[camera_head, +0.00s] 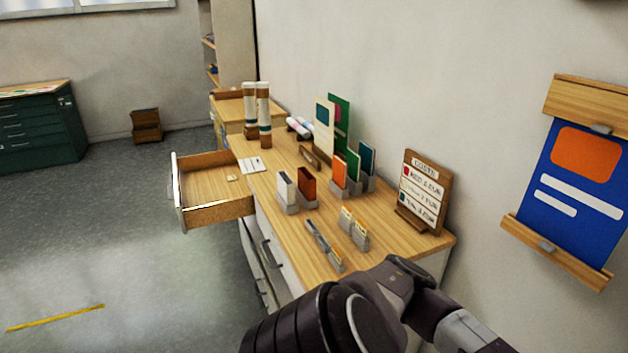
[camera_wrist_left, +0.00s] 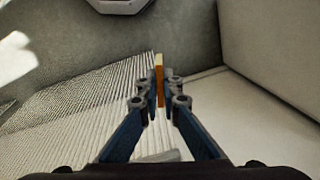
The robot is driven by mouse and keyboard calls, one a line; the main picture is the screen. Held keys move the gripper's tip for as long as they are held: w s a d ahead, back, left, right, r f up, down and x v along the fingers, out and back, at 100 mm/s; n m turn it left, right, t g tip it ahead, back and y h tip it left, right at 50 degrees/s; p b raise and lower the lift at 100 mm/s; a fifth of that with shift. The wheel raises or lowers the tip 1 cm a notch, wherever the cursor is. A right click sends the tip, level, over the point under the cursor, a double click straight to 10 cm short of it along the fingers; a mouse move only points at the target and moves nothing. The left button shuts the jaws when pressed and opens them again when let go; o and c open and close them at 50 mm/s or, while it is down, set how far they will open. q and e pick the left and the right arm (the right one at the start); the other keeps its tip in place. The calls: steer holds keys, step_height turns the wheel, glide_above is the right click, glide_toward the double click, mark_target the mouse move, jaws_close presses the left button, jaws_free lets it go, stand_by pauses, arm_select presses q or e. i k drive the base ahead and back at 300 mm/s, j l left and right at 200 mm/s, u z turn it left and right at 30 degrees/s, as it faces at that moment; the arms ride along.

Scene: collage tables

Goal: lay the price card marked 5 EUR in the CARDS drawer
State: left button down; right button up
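An open drawer (camera_head: 213,206) with wooden sides sticks out to the left of the wooden-topped counter in the head view. I cannot read a CARDS label on it. A small pale piece (camera_head: 232,178) lies near its inner end. Small grey holders with yellow-orange cards (camera_head: 353,228) stand on the counter. My right gripper is not in view.
A costs board (camera_head: 424,189) stands at the counter's right end. Booklets (camera_head: 307,185) in grey holders and two tall tubes (camera_head: 263,112) stand on the counter. A white sheet (camera_head: 252,164) lies near the drawer. One of my arms crosses the lower right.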

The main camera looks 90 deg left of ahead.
mark_target(226, 191)
steer(key=k+j, duration=0.15)
steer(key=j, duration=0.15)
steer(key=k+j+u, duration=0.1)
steer(key=j, duration=0.25)
steer(key=k+j, duration=0.15)
steer(key=j, duration=0.15)
steer(key=k+j+u, duration=0.1)
steer(key=j, duration=0.25)
steer(key=k+j+u, duration=0.15)
steer(key=j, duration=0.25)
steer(key=k+j+u, duration=0.15)
steer(key=j, duration=0.25)
steer(key=k+j+u, duration=0.15)
steer(key=j, duration=0.3)
steer(key=k+j+u, duration=0.1)
steer(key=j, duration=0.35)
steer(key=k+j+u, duration=0.15)
steer(key=j, duration=0.3)
steer(key=j+u, duration=0.45)
steer(key=j, duration=1.5)
steer(key=i, duration=0.05)
